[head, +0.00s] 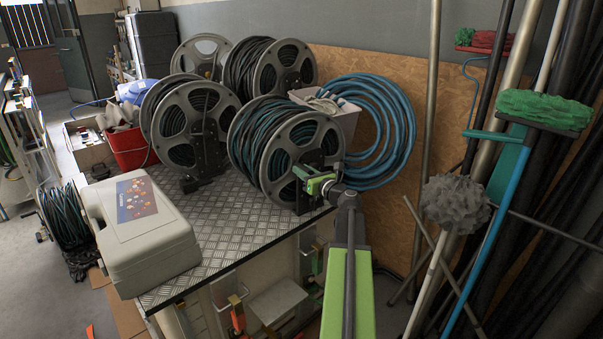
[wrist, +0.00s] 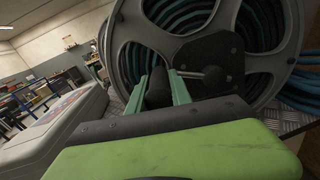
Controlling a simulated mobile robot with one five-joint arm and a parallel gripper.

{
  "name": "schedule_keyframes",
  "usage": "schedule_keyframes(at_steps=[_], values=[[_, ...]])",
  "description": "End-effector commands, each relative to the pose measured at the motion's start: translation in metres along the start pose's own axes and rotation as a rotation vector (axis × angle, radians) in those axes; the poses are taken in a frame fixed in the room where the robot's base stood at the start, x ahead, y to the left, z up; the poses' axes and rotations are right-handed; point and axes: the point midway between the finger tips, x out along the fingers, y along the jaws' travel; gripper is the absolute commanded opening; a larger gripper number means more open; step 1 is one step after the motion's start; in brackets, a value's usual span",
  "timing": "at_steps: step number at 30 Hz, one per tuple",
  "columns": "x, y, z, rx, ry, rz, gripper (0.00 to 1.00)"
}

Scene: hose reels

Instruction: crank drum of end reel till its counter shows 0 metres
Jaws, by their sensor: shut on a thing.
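The end reel (head: 272,150) is a grey-flanged drum wound with dark green hose, standing upright at the near right corner of the metal table. My gripper (head: 307,180) reaches its front face. In the wrist view the grey spoked flange (wrist: 124,58) fills the upper middle. There my gripper (wrist: 164,92) has its two pale green fingers closed on either side of a dark crank handle (wrist: 158,88). A black hub plate with a round knob (wrist: 213,75) lies just right of the fingers. I cannot read any counter figure in either view.
Several other hose reels (head: 190,125) stand behind and to the left on the chequer-plate table (head: 222,240). A grey case (head: 145,240) sits at the table's left edge. Blue coiled hose (head: 398,130) hangs on the board behind. Poles and mops (head: 455,205) crowd the right.

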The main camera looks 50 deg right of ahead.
Motion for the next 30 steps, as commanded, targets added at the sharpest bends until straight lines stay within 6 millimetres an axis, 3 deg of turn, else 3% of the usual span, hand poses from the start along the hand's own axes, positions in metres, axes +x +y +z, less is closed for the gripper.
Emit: schedule_keyframes(at_steps=[24,25,30], values=[[-0.0020,-0.0036,0.0056,0.000,0.000,-0.002,0.00],[-0.0021,-0.0037,0.0056,0.000,0.000,-0.002,0.27],[-0.0018,-0.0038,0.0055,0.000,0.000,-0.003,0.47]])
